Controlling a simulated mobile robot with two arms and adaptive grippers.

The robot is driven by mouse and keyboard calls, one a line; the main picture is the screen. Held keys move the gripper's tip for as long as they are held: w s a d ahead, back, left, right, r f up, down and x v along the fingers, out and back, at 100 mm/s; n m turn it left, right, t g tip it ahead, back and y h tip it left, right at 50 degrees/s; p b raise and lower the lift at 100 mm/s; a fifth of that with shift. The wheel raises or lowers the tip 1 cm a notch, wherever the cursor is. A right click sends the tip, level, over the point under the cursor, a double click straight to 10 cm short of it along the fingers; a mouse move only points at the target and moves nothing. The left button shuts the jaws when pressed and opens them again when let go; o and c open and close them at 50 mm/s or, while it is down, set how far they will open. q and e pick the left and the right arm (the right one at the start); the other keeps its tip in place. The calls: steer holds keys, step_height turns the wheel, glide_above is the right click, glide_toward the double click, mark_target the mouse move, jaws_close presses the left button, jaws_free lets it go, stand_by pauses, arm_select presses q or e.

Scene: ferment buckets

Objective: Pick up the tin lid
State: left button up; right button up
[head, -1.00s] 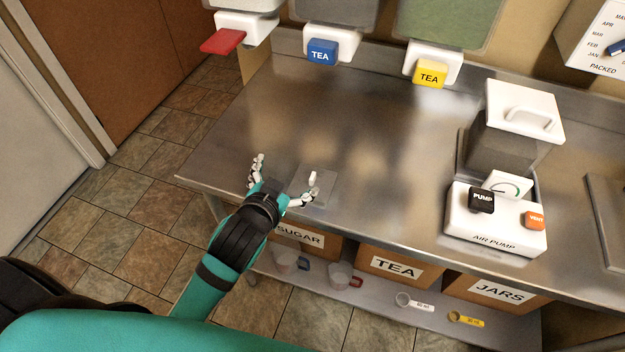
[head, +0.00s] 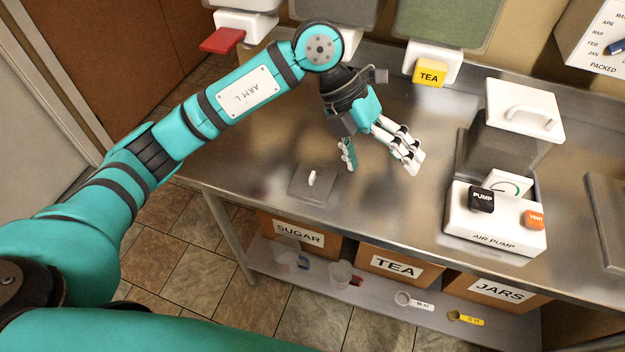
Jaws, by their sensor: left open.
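A flat grey square plate with a small upright white knob, which looks like the tin lid (head: 325,187), lies on the steel table near its front edge. My left gripper (head: 382,164) is open and empty, to the right of the lid and apart from it. Its fingers point down and toward the front of the table. The thumb side is nearest the lid. My right gripper is not in view.
A white air pump (head: 494,225) with black and orange buttons stands at the right, before a grey container with a white handled lid (head: 524,109). Dispensers with red (head: 221,40) and yellow (head: 431,73) levers line the back. Labelled boxes (head: 396,266) sit on the lower shelf.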

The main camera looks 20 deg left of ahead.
arm_select(q)
steer(key=w+a+r+n+y, duration=0.1)
steer(key=w+a+y, duration=0.1)
steer(key=a, duration=0.2)
steer(key=w+a+n+t+y, duration=0.1)
steer(key=a+y, duration=0.2)
steer(key=a, duration=0.2)
steer(key=w+a+r+n+y, duration=0.1)
steer(key=w+a+y, duration=0.1)
steer(key=a, duration=0.2)
steer(key=p, duration=0.3)
glide_toward(312, 175)
step_height(312, 175, down, 5)
steer(key=shift+a+f, duration=0.1)
steer(key=shift+f, duration=0.05)
step_height(312, 175, down, 4)
steer(key=shift+s+f+p, duration=0.15)
steer(key=shift+f+p, duration=0.1)
steer(key=shift+p, duration=0.9)
steer(key=shift+f, duration=0.55)
steer(key=c, duration=1)
